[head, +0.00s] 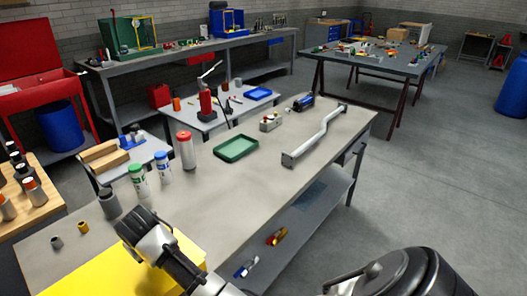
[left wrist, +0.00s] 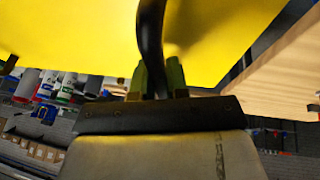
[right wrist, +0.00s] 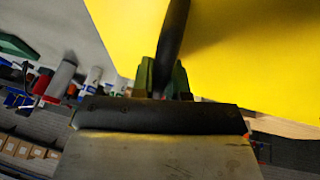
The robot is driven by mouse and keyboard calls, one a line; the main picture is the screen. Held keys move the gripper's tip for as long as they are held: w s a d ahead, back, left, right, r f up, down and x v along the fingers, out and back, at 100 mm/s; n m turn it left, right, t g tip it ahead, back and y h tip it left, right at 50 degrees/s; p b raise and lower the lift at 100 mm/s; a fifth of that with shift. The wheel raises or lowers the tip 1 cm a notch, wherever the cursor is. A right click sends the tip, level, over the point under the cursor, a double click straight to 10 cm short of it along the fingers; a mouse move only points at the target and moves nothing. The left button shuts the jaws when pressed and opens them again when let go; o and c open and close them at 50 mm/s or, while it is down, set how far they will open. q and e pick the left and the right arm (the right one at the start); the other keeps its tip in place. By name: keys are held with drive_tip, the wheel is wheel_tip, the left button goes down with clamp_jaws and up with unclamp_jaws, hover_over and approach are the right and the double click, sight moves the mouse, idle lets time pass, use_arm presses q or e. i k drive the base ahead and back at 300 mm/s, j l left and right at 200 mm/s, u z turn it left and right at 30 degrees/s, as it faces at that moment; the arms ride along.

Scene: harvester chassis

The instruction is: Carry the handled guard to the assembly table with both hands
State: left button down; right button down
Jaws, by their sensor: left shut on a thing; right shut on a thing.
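The handled guard is a flat yellow panel (head: 75,274) at the lower left of the head view, over the front left of the near grey table (head: 270,180). One of my arms hides its middle. I cannot tell whether the panel touches the table. Its black handles (left wrist: 151,38) (right wrist: 174,38) show in the wrist views. My left gripper (left wrist: 161,80) is shut on one handle, with green fingers either side of the bar. My right gripper (right wrist: 163,78) is shut on the other handle. Which table is the assembly table is not marked.
Near the guard on the grey table stand a dark cylinder (head: 110,205), capped bottles (head: 138,181), a red-topped jar (head: 186,152) and a green tray (head: 236,150). A wooden bench (head: 50,212) is at left. Another table (head: 385,68) stands far back; floor at right is open.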

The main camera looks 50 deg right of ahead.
sight(187, 228)
drive_tip(key=i+l, duration=0.1)
drive_tip(key=l, duration=0.4)
drive_tip(key=i+l, duration=0.1)
drive_tip(key=l, duration=0.4)
drive_tip(key=i+l, duration=0.15)
drive_tip(key=l, duration=0.35)
